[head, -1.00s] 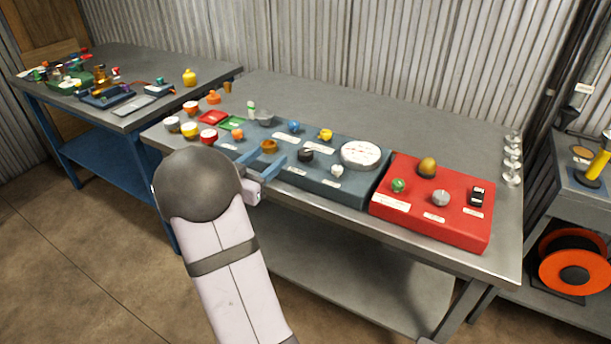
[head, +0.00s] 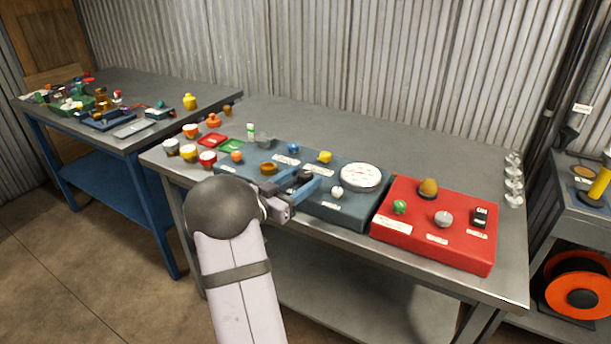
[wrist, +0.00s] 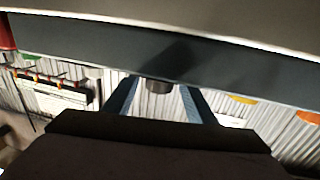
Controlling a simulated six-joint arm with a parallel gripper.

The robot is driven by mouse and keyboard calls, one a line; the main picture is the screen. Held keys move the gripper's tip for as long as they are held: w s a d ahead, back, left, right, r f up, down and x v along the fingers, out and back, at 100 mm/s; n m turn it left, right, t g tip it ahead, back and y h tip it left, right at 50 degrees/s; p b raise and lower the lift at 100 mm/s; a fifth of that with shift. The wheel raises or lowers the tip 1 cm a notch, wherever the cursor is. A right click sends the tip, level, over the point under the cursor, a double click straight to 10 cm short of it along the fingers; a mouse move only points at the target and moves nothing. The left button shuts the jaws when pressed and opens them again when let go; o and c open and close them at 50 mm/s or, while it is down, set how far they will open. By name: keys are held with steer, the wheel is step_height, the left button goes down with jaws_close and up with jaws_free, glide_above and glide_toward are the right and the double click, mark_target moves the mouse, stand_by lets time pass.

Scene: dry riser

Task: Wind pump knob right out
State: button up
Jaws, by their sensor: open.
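A blue-grey panel (head: 345,212) lies on the metal bench and carries several knobs. Its labels are too small to read, so I cannot tell which knob is the pump knob. My gripper (head: 298,187) is open at the middle of this panel, its two blue fingers either side of a black knob (head: 304,176). In the wrist view a dark knob (wrist: 158,87) shows between the spread finger ends (wrist: 160,103); I cannot tell whether they touch it. A brass ring-like knob (head: 268,168) is left of the fingers, and a white knob (head: 337,191) is to their right.
A white round dial (head: 361,175), a yellow knob (head: 324,157) and a blue knob (head: 293,148) are on the same panel. A red box (head: 455,246) with several controls stands to the right. Several coloured caps crowd the bench's left end. The back of the bench is clear.

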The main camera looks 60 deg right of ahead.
steer(key=shift+s+d, duration=0.1)
steer(key=shift+d, duration=0.75)
steer(key=c, duration=1)
steer(key=shift+c, duration=0.2)
steer(key=shift+s+n+t, duration=0.1)
steer(key=shift+n+t, duration=0.2)
steer(key=shift+t, duration=0.2)
steer(key=n+t+b, duration=0.3)
steer(key=t, duration=0.2)
steer(key=shift+f, duration=0.15)
steer(key=shift+n+t+y+b, duration=0.3)
steer(key=shift+n+t+b, duration=0.75)
steer(key=shift+t, duration=0.65)
